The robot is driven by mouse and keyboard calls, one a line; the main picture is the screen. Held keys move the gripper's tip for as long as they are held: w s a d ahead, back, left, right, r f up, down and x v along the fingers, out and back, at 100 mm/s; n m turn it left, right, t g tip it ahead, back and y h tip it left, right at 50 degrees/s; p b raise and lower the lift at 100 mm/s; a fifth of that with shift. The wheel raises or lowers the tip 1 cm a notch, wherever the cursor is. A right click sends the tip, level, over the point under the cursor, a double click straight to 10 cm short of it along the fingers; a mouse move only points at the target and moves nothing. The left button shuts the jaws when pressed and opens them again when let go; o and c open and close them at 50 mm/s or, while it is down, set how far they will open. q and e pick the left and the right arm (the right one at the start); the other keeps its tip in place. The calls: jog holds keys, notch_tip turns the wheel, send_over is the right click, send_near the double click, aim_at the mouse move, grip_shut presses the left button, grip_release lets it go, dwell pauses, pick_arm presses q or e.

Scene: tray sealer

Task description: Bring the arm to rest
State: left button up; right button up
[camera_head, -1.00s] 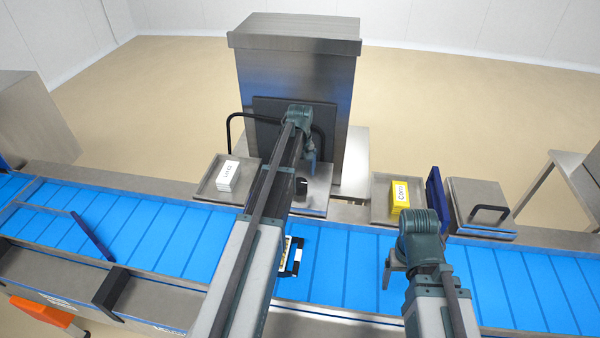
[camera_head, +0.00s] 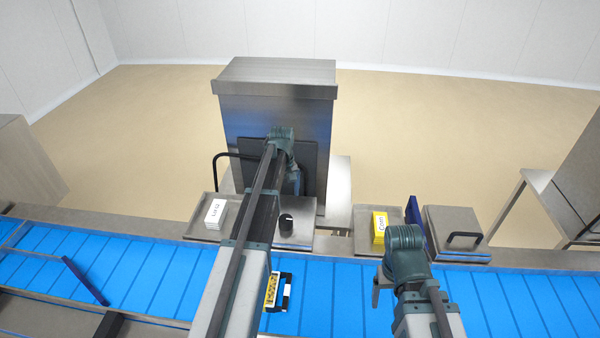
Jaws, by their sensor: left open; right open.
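My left arm reaches out over the conveyor. Its wrist bends down in front of the steel machine (camera_head: 275,95), and my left gripper (camera_head: 294,186) hangs above the plate with the black knob. Its fingertips are hard to make out, and nothing shows held in it. My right arm is folded lower right, over the belt. My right gripper (camera_head: 378,291) points down beside its wrist, largely hidden, with nothing seen in it. A small black-and-white tray with yellow contents (camera_head: 284,291) lies on the blue belt (camera_head: 335,300), right of my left forearm and apart from both grippers.
A white labelled stack (camera_head: 214,213) sits on a steel tray at left. A yellow "Corn" stack (camera_head: 380,226) sits on another at right, next to a blue upright panel (camera_head: 415,221) and a handled steel lid (camera_head: 457,231). A blue bar (camera_head: 85,281) crosses the belt at left.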

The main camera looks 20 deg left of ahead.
aim_at(285, 219)
pick_arm(q)
jog(key=shift+f, duration=0.1)
notch_tip(285, 219, down, 13)
jog(key=b, duration=1.3)
jog(key=shift+f, duration=0.2)
jog(key=shift+r, duration=0.15)
notch_tip(285, 219, up, 14)
jog(key=f+p, duration=0.1)
jog(key=p, duration=1.2)
notch_tip(285, 219, down, 14)
jog(key=b, duration=1.4)
jog(key=shift+r, duration=0.15)
jog(key=m, duration=0.3)
jog(key=shift+r, duration=0.15)
jog(key=m, duration=0.5)
